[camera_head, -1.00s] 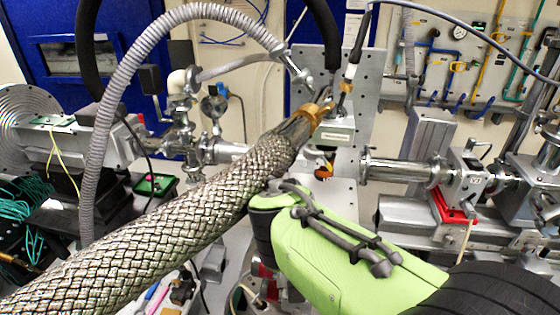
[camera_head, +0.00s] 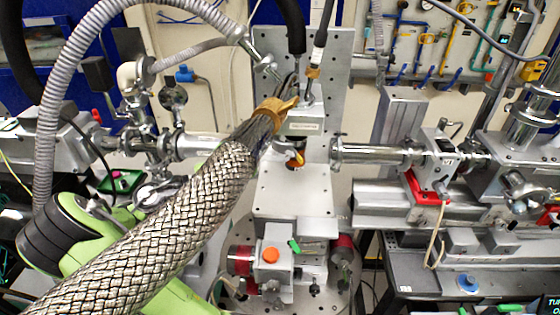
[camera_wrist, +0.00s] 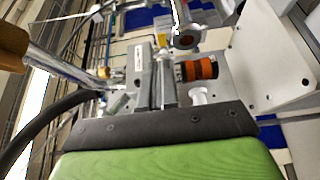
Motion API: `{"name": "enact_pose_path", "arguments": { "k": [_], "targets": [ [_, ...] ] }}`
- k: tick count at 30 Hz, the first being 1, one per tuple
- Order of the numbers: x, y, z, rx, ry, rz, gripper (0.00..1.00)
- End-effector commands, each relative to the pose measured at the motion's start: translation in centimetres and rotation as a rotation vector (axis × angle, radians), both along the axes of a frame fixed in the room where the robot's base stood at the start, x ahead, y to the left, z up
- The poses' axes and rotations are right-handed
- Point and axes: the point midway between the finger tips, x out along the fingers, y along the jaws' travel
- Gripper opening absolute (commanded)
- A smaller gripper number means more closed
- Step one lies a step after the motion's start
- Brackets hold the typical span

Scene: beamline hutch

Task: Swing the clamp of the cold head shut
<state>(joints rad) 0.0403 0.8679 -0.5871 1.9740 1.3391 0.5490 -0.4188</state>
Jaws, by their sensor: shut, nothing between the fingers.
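The cold head (camera_head: 304,125) is a pale block with a label, below a brass fitting (camera_head: 277,106). A thick braided metal hose (camera_head: 165,208) runs from the fitting to the lower left. A small orange and dark part (camera_head: 295,160) sits under the block. A ribbed orange and black part (camera_wrist: 198,70) shows right of my fingers in the wrist view. I cannot tell for sure which part is the clamp or how far it stands open. My gripper (camera_wrist: 158,65) is shut and empty, its grey fingers side by side. In the head view it is hidden behind the hose.
A perforated upright plate (camera_head: 335,75) stands behind the cold head. Steel beam pipes lie left (camera_head: 200,145) and right (camera_head: 380,152). A grey corrugated hose (camera_head: 48,130) arches at the left. A flat silver stage (camera_head: 290,195) lies below. A white plate (camera_wrist: 275,50) is close at right in the wrist view.

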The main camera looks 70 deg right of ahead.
Motion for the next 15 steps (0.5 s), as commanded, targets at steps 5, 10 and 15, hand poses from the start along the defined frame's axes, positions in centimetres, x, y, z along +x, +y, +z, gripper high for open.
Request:
{"name": "enact_pose_path", "arguments": {
  "k": [5,10,15],
  "targets": [
    [-3.3,-2.6,0.0,0.002,-0.002,-0.006,0.0],
    [-5.9,-4.9,0.1,0.003,-0.003,-0.005,0.0],
    [-7.5,-6.3,0.0,0.003,-0.003,-0.001,0.0]
  ]
}}
